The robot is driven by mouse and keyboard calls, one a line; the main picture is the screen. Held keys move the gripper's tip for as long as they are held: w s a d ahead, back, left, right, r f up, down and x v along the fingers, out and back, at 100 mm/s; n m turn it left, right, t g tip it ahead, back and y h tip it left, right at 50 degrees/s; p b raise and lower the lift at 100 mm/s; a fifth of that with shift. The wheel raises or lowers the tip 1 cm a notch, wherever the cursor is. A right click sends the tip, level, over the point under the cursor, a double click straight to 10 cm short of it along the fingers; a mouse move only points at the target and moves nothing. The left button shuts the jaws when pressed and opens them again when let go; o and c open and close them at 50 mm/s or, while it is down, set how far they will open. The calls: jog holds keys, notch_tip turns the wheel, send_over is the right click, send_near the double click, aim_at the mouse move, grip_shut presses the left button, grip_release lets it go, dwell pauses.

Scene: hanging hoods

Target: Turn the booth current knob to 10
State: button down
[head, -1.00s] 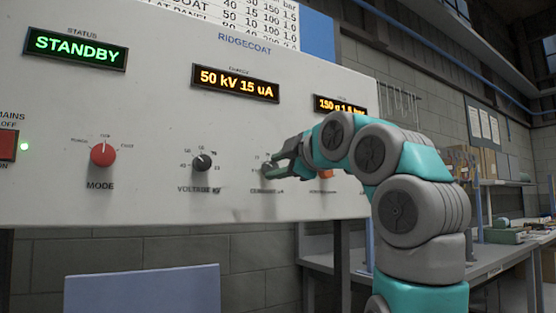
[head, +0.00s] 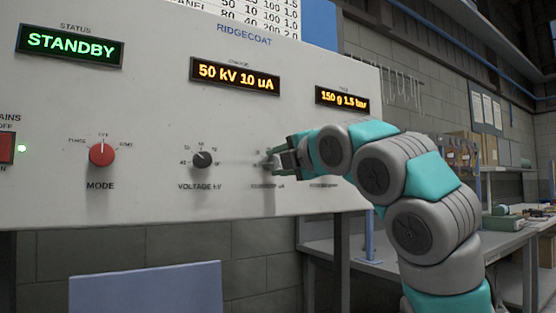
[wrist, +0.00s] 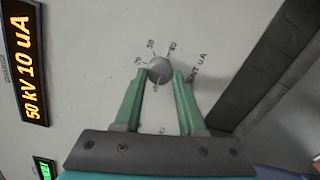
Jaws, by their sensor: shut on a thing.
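The current knob (wrist: 159,69) is a small grey round knob on the white panel, with numbered marks around it and a label ending in "uA". My gripper (wrist: 160,74) is shut on it, one green finger on each side. In the head view my gripper (head: 270,160) reaches the panel from the right and hides most of the knob. The charge display (head: 235,76) reads "50 kV 10 uA", and it also shows in the wrist view (wrist: 25,65).
A status display (head: 69,46) reads "STANDBY"; another display (head: 342,99) reads "150 g 1.5 bar". A grey workbench (head: 410,262) stands at right.

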jog(key=shift+f+n, duration=0.15)
jog(key=shift+n, duration=0.45)
jog(key=shift+c, duration=2.4)
grip_release()
jog(key=shift+s+d+b, duration=0.2)
jog(key=shift+s+b, duration=0.1)
jog(key=shift+s, duration=0.1)
jog(key=b+v, duration=0.2)
jog(key=v, duration=0.5)
jog(key=shift+b, duration=0.3)
